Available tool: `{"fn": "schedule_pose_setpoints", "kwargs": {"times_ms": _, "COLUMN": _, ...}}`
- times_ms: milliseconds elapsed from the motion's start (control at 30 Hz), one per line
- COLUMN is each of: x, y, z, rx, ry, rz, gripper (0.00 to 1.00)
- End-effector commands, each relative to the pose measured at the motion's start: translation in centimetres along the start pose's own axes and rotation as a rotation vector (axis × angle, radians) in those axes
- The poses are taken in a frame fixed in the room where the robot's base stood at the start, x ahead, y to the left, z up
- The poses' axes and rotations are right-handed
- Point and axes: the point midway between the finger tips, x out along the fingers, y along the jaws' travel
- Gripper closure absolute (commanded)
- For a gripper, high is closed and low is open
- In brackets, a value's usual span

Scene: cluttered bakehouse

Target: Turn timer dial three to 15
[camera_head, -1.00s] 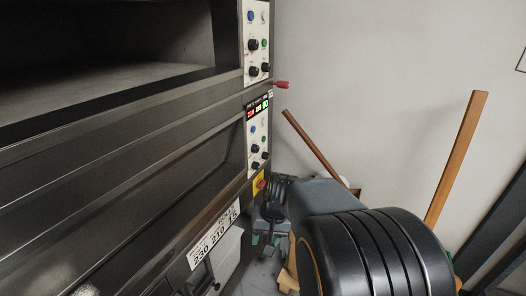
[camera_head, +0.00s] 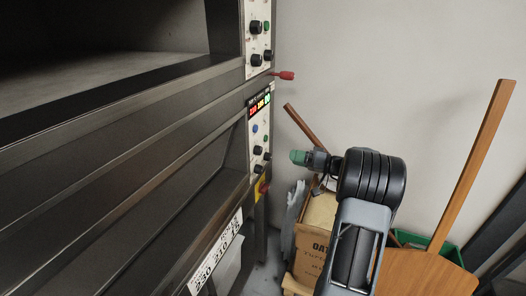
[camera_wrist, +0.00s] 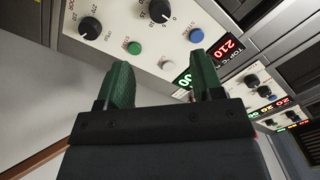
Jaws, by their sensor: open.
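My gripper (camera_head: 298,157) shows small in the head view, its green tips just right of the lower oven control panel (camera_head: 252,140). In the wrist view my gripper (camera_wrist: 158,75) has its two green fingers apart with nothing between them. Beyond them the panel appears rotated, with a black dial (camera_wrist: 159,11) at the top edge, partly cut off, and another black dial (camera_wrist: 90,28) to its left. Numbers ring both dials. The fingers appear apart from both dials. No label shows which is dial three. The lower panel's dials (camera_head: 257,168) are small in the head view.
A green button (camera_wrist: 134,48), blue button (camera_wrist: 196,35) and red display reading 210 (camera_wrist: 228,47) are near the fingers. A red handle (camera_head: 284,75) juts out above the lower panel. A cardboard box (camera_head: 310,258) and wooden boards (camera_head: 472,165) stand at right.

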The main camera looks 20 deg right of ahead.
Motion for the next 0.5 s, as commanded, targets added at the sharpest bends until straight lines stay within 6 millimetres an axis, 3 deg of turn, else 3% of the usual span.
{"fn": "schedule_pose_setpoints", "kwargs": {"times_ms": 300, "x": 6.4, "y": -0.2, "z": 0.1, "rx": 0.004, "ry": -0.007, "rz": -0.004, "gripper": 0.39}}
{"fn": "schedule_pose_setpoints", "kwargs": {"times_ms": 500, "x": 9.6, "y": -0.2, "z": 0.1, "rx": 0.005, "ry": -0.006, "rz": -0.002, "gripper": 0.39}}
